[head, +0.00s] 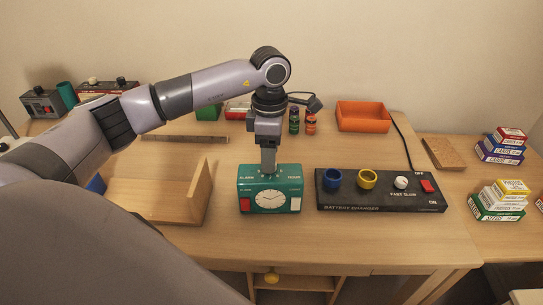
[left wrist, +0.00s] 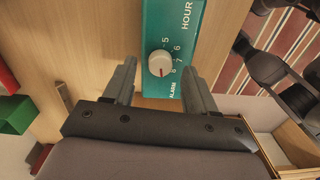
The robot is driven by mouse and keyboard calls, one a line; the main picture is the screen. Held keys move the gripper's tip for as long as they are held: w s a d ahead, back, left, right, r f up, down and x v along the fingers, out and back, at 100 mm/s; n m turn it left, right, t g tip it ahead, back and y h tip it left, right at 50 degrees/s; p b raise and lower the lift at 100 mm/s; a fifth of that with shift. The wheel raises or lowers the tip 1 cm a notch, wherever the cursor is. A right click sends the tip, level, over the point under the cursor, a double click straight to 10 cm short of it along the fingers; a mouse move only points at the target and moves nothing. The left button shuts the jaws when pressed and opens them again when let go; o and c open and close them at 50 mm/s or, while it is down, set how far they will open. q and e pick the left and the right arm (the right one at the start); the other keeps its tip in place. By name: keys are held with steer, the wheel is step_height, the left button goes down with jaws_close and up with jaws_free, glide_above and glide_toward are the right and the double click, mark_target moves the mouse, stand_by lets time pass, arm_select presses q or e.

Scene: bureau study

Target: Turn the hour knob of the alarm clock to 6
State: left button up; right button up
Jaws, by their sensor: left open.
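The green alarm clock (head: 270,201) stands upright near the desk's front edge, with a white dial, a red part at its left and a white part at its right. My left gripper (head: 268,168) points down at the top of the clock and hides part of it. The red mark is on the knob's lower side, nearest the 8. My open left fingers (left wrist: 160,72) are on either side of the knob; contact is unclear.
A black battery charger (head: 380,192) with blue and yellow rings lies just right of the clock. A wooden stand (head: 195,195) is to the left. Small boxes (head: 502,145) are stacked at far right.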

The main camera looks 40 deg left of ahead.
arm_select(q)
steer(key=shift+f, duration=0.85)
jaws_close()
